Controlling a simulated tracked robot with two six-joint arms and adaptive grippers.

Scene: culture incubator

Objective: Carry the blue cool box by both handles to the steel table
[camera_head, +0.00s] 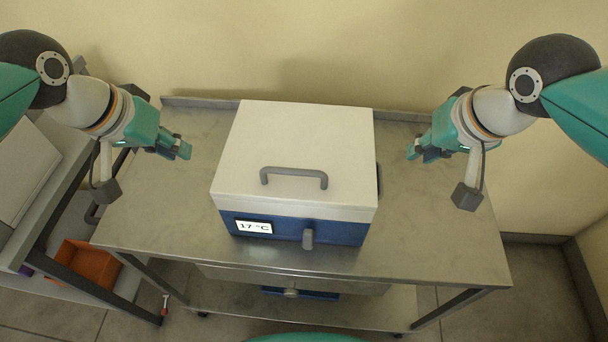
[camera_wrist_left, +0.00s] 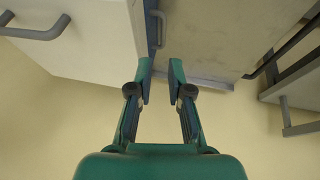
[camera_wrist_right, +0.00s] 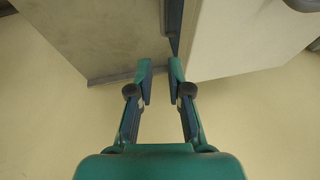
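The blue cool box (camera_head: 340,232) stands upright on the steel table (camera_head: 440,235). It has a white lid with a grey top handle (camera_head: 294,172), a blue lower body, a display reading 17 °C and a grey front latch. Its right side handle (camera_head: 379,180) shows as a sliver; the left one is hidden in the head view but shows in the left wrist view (camera_wrist_left: 157,30). My left gripper (camera_head: 187,151) is open and empty, left of the box and apart from it. My right gripper (camera_head: 411,153) is open and empty, right of the box, also apart.
A grey shelf unit (camera_head: 40,215) stands close on the left, with an orange bin (camera_head: 88,264) on its lower level. A wall is right behind the table. Bare tabletop lies on both sides of the box. Another box sits on the shelf under the table.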

